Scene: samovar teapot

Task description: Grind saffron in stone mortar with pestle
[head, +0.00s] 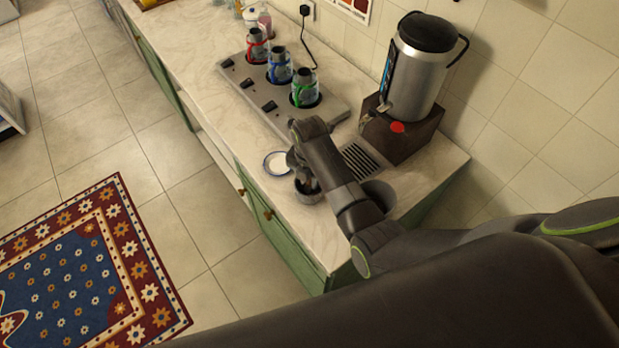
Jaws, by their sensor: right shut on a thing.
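The mortar (309,197) is a small dark grey round cup on the counter, near its front edge. My right gripper (304,180) points down over the mortar, fingertips at or inside its mouth. It is shut on the pestle, which the fingers and arm almost wholly hide. A small white saucer with a dark blue rim (277,163) lies just behind and left of the mortar. I cannot make out any saffron. My left gripper is not in view.
A samovar (412,80) stands on a dark wooden base (400,135) at the right. A drip grille (362,162) and round basin (380,194) lie right of my forearm. The counter's front-left strip is clear.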

